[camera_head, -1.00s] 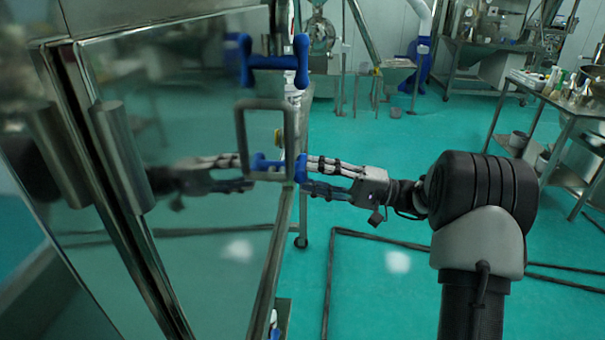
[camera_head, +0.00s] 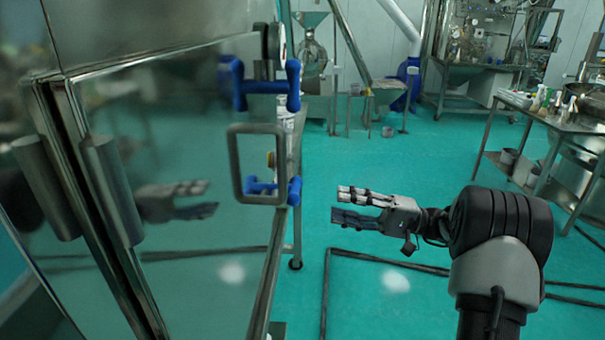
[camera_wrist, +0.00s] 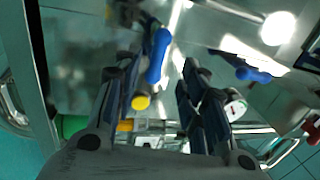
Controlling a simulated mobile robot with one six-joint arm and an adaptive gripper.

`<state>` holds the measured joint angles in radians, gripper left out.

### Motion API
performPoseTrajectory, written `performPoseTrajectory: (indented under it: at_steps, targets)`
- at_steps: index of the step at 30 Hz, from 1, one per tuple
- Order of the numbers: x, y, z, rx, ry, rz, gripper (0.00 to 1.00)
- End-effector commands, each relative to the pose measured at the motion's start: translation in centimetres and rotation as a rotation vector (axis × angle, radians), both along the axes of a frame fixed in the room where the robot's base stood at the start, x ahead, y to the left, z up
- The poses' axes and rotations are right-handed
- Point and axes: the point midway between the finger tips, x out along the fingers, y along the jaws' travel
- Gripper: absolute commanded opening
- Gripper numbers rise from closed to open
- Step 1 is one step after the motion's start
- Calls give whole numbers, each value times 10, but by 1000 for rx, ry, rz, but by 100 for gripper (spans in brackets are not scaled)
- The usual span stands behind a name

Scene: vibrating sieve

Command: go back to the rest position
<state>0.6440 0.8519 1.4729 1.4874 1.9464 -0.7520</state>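My gripper (camera_head: 337,203) is in the middle of the head view, pointing left at the mirror-like steel door (camera_head: 185,150). Its two fingers are apart with nothing between them. A clear gap of green floor lies between the fingertips and the door handle, which has a grey rectangular loop (camera_head: 236,165) and blue grips (camera_head: 268,87). A blurred reflection of my gripper shows in the door.
A steel table (camera_head: 549,113) with bottles and vessels stands at the right. A hopper machine (camera_head: 311,55) and a small stand (camera_head: 372,92) are at the back. Dark rails (camera_head: 345,252) lie on the green floor, which is otherwise open around my arm.

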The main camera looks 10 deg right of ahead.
Motion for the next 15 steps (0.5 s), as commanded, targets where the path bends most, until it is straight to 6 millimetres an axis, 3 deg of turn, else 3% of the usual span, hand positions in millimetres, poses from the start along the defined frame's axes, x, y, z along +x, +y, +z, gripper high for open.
performPoseTrajectory:
  at_steps: [4, 8, 12, 15]
  targets:
    - [-5, 18, 7, -46, 29, 32, 38]
    - [-26, 64, 18, -191, 120, 111, 38]
    - [-72, 119, 21, -430, 237, 196, 38]
    - [-111, 146, 16, -614, 297, 229, 38]
